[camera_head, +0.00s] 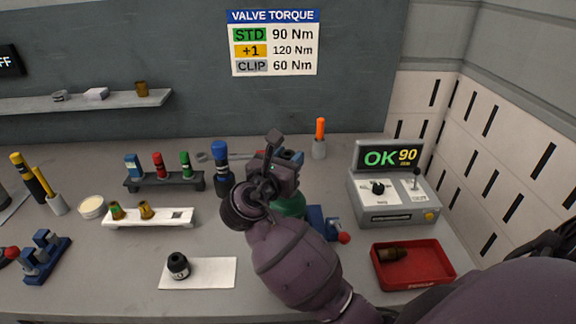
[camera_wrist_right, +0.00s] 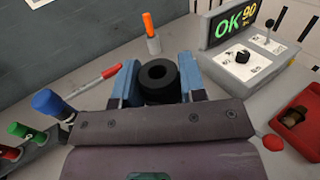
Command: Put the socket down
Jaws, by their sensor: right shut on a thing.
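My right gripper (camera_head: 282,152) is above the back middle of the bench, with its arm hiding part of what lies below. In the right wrist view the blue fingers of this gripper (camera_wrist_right: 157,85) are shut on a black ring-shaped socket (camera_wrist_right: 158,78) with a round hole in its top. The head view does not clearly show the held socket behind the hand. Whether it touches the bench cannot be told. A small black part (camera_head: 178,266) stands on a white pad (camera_head: 215,273) at the front. My left gripper is not in view.
A rack (camera_head: 165,181) with coloured sockets, a blue-capped bottle (camera_head: 222,168) and a white tray (camera_head: 172,217) stand left of the hand. An orange-handled tool (camera_head: 320,130) stands behind right. A display box (camera_head: 392,198) reads OK 90. A red bin (camera_head: 412,283) holds a brown part.

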